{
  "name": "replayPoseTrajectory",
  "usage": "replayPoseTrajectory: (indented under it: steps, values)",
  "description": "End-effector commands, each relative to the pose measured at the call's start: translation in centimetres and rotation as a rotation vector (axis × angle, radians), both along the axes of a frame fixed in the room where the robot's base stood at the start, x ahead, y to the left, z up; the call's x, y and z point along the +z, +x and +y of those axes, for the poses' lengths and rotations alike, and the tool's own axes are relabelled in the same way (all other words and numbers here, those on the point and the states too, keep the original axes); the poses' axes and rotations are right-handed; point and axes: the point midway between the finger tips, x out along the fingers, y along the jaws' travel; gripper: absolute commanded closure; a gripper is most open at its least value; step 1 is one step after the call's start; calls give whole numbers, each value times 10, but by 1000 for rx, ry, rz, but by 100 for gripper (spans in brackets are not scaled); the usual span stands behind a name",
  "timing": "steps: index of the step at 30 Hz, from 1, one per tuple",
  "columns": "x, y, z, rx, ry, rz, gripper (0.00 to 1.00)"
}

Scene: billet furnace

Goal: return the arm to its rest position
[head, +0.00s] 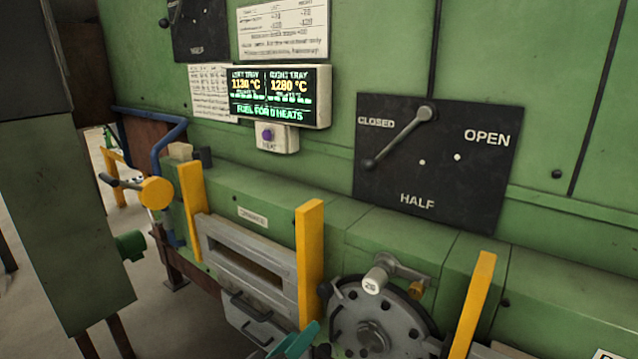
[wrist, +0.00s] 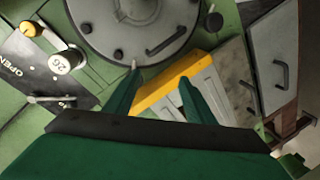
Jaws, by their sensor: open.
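My gripper (wrist: 160,74) is open, with two green fingers spread apart and nothing between them in the wrist view. A yellow post (wrist: 178,85) and a ribbed grey panel (wrist: 195,105) show behind the fingers. In the head view, only a small teal part of my gripper (head: 293,343) shows at the bottom edge. It is in front of the furnace's lower front, near the foot of the middle yellow post (head: 310,260). I cannot tell whether it touches anything. The rest of the arm is hidden or out of frame.
The green furnace front (head: 400,240) is close. A round grey wheel (head: 375,325) with a knob, a grey slotted door (head: 250,265) and a handled drawer (head: 250,318) stick out. A lever (head: 395,140) points toward CLOSED. The display (head: 278,97) reads 1130 and 1280 °C. Open floor shows at left.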

Motion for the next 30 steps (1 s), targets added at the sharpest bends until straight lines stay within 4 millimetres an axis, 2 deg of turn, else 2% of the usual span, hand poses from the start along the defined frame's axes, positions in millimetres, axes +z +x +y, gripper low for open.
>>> replayPoseTrajectory:
  steps: [1,3,8,15,21,25,30]
  values:
    - [-21,-5,-4,28,-7,14,50]
    - [-44,-11,-5,71,-5,23,50]
    - [-94,-32,-9,163,14,40,50]
    - [-158,-80,-13,282,90,61,50]
    - [-198,-131,-15,359,185,67,50]
    - [-216,-169,-18,392,260,65,50]
    - [-229,-220,-21,417,369,52,50]
